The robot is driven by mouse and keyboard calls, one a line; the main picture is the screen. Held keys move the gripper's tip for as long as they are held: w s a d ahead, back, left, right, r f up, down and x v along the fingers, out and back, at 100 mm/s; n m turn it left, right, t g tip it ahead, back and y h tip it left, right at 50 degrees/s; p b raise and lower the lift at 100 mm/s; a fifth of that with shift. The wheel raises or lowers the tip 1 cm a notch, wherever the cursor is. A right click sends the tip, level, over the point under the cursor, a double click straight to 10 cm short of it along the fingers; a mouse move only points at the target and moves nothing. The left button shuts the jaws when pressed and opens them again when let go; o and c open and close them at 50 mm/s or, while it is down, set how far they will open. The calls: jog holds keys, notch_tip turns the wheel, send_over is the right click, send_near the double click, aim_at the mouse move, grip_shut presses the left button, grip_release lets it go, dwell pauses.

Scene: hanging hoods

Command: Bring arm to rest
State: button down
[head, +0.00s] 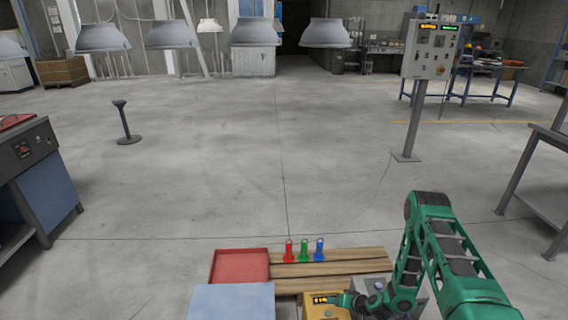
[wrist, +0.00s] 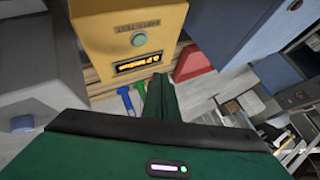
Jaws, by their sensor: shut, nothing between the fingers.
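My green arm reaches in from the lower right of the head view and is bent at its elbow. My gripper (head: 342,299) is low, beside the yellow box (head: 322,310) with the lit orange display. In the wrist view, my gripper (wrist: 160,82) shows shut and empty, its fingers pointing toward the slatted wooden bench. The yellow box (wrist: 165,25) with its round button is just beyond and above the fingers there. I cannot tell whether they touch it.
Red (head: 289,252), green (head: 304,252) and blue (head: 319,251) handled pieces stand on the wooden bench (head: 365,262). A red tray (head: 240,265) and a pale blue box (head: 232,302) are left. A control post (head: 414,120) stands farther right. Open floor lies beyond the bench.

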jog(key=d+r+n+g+h, duration=0.1)
jog(key=d+r, duration=0.3)
jog(key=r, duration=0.6)
jog(key=d+r+g+h, duration=0.1)
jog(key=d+r, duration=0.2)
jog(key=r, duration=0.6)
jog(key=d+r+n+g, duration=0.1)
jog(key=d+r, duration=0.3)
jog(key=r, duration=0.6)
jog(key=s+d+r+m+g+h, duration=0.1)
jog(key=s+d+r, duration=0.2)
jog(key=s+r, duration=0.5)
jog(key=s+d+r+m+g+h, duration=0.1)
jog(key=s+d+r+h, duration=0.3)
jog(key=r, duration=0.6)
jog(key=s+r+m, duration=0.1)
jog(key=s+r, duration=0.3)
jog(key=s, duration=0.5)
jog(key=s+a+r+m+g+y, duration=0.1)
jog(key=s+r, duration=0.3)
jog(key=s, duration=0.5)
jog(key=s+r+m+g+y, duration=0.1)
jog(key=s+r, duration=0.3)
jog(key=s, duration=0.5)
jog(key=shift+s+a+r+m, duration=0.2)
jog(key=shift+s+a+m, duration=0.15)
jog(key=shift+m, duration=0.45)
jog(key=shift+w+f, duration=0.25)
jog(key=shift+w, duration=0.4)
